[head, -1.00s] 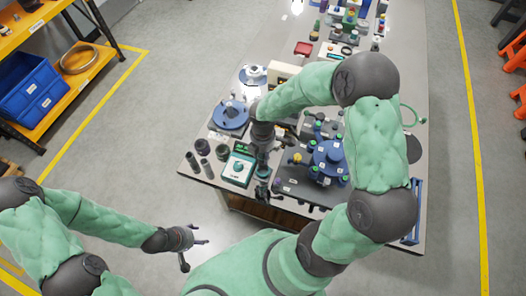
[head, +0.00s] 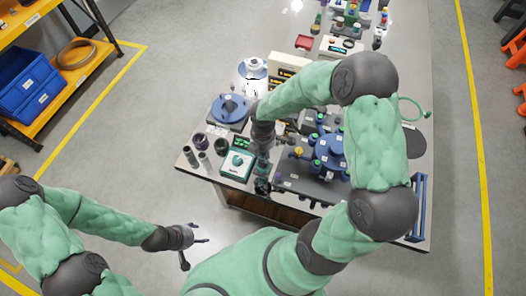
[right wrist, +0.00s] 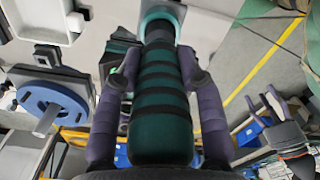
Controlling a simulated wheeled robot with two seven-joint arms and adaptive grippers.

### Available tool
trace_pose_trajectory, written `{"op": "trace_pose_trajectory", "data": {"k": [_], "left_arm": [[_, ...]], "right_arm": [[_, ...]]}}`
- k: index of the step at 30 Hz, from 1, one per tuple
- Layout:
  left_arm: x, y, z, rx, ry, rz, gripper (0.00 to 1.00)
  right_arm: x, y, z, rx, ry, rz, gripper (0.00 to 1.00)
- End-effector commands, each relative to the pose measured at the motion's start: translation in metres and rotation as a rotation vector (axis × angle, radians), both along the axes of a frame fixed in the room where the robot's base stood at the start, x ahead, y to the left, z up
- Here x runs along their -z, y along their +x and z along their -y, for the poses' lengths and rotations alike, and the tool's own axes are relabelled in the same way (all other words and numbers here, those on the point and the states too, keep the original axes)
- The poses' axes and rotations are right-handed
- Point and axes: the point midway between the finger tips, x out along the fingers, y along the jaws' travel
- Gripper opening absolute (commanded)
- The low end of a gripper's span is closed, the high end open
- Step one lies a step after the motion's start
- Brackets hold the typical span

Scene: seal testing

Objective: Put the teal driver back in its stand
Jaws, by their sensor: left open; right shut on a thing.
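The teal driver (right wrist: 160,105), with black bands on its handle, lies lengthwise between the fingers of my right gripper (right wrist: 150,80) in the right wrist view. The gripper is shut on it. In the head view my right gripper (head: 262,163) points down near the table's front edge, just right of the white box with a teal knob. A dark piece (head: 262,187) shows right below it; I cannot tell whether it is the stand. The driver's far end meets a pale teal-edged part at the top of the wrist view; contact is unclear. My left gripper (head: 190,243) is open and empty, off the table.
The white box with a teal knob (head: 237,164) stands close left of my right gripper. Dark cylinders (head: 204,160) and a blue round fixture (head: 230,108) are further left. A dark plate with a blue turret (head: 331,150) is to the right. The floor around my left gripper is clear.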

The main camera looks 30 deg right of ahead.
Motion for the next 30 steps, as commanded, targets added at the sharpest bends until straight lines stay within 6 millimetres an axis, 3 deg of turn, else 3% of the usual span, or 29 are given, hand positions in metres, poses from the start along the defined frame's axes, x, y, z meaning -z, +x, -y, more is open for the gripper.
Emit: {"op": "trace_pose_trajectory", "data": {"k": [19, 20, 22, 23, 30], "left_arm": [[0.0055, 0.0001, -0.0001, 0.000, 0.000, 0.000, 0.60], [0.0055, 0.0001, -0.0001, 0.000, 0.000, 0.000, 0.60], [0.0048, 0.0000, 0.0000, 0.000, 0.000, 0.000, 0.60], [0.0047, 0.0000, 0.0000, 0.000, 0.000, 0.000, 0.60], [0.0047, 0.0001, -0.0001, 0.000, 0.000, 0.000, 0.60]], "right_arm": [[0.0075, 0.0003, 0.0001, 0.000, 0.000, 0.002, 0.00], [0.0076, 0.0004, 0.0002, 0.001, 0.000, 0.002, 0.42], [0.0067, 0.0004, 0.0001, 0.001, 0.000, 0.002, 0.61], [0.0067, 0.0003, 0.0001, 0.001, 0.000, 0.002, 0.67], [0.0070, -0.0001, 0.0000, 0.000, 0.000, 0.000, 0.67]]}}
